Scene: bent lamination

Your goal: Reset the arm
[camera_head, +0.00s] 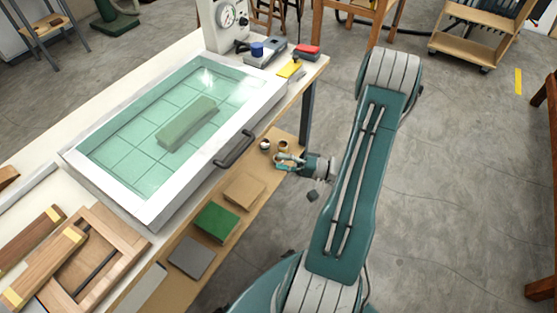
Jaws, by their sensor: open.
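My teal and grey arm (348,180) reaches up from the bottom of the head view and bends back toward the bench. My gripper (281,160) points left, at the right edge of the wooden strip along the bench's front. It is small in the picture, and its fingers look parted. I see nothing clearly held in it.
A white-framed glass-topped box (85,160) with a dark handle (235,149) and a pale block (187,123) inside fills the bench. Tan, green (216,222) and grey squares lie in front. Wooden frames (95,255) are lower left.

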